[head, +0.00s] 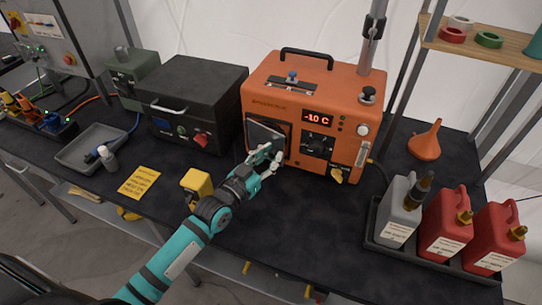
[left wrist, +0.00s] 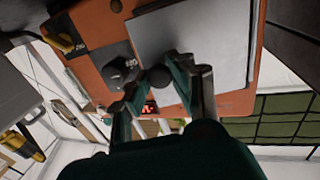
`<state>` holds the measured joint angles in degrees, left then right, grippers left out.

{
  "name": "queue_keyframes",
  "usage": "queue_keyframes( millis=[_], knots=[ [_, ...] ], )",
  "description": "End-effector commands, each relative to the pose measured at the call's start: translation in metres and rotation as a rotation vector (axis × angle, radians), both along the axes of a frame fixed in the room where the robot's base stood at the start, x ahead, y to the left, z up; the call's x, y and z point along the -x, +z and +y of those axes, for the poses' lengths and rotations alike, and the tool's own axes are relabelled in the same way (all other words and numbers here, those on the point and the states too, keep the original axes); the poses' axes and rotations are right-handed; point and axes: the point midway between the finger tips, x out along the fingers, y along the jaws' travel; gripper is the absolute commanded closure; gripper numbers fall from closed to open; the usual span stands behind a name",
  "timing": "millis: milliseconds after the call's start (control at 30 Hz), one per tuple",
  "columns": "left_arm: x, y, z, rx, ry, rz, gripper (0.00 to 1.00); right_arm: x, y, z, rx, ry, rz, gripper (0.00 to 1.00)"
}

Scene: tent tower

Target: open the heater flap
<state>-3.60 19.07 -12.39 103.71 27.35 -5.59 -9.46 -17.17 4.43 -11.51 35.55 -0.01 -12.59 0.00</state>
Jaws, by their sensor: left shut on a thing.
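The orange heater (head: 325,90) stands on the dark table with a red display reading about -1.0 C. Its grey flap (head: 264,136) is on the left of the front face, within a dark frame; it also shows as a pale plate in the left wrist view (left wrist: 200,40). My left gripper (head: 266,158) is at the lower right edge of the flap. In the left wrist view its fingers close around a small dark round knob (left wrist: 158,77) beside the flap's edge. The flap looks slightly tilted, but how far it stands open is unclear. My right gripper is out of view.
A black case (head: 187,95) stands left of the heater. A yellow block (head: 196,184) is beside my left forearm. A tray with a grey canister (head: 401,205) and red canisters (head: 447,222) stands at the right, near an orange funnel (head: 426,142).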

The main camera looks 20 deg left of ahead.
Motion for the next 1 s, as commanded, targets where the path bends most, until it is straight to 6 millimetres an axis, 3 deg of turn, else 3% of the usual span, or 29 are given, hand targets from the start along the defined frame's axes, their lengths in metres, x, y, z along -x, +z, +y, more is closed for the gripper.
queue_keyframes(
  millis=[67,100,267,667,1000],
  knots=[
    [-0.001,0.002,0.001,0.000,0.002,-0.005,1.00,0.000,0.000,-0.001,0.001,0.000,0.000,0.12],
    [-0.001,0.002,0.001,0.000,0.002,-0.005,0.74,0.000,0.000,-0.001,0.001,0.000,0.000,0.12],
    [0.000,0.001,0.000,0.000,0.002,-0.003,0.53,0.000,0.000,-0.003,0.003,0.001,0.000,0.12],
    [0.010,-0.001,0.003,-0.002,0.001,0.002,0.53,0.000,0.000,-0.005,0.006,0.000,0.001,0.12],
    [0.077,-0.002,0.024,-0.001,0.001,0.004,0.53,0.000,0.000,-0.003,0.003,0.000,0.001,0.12]
  ],
)
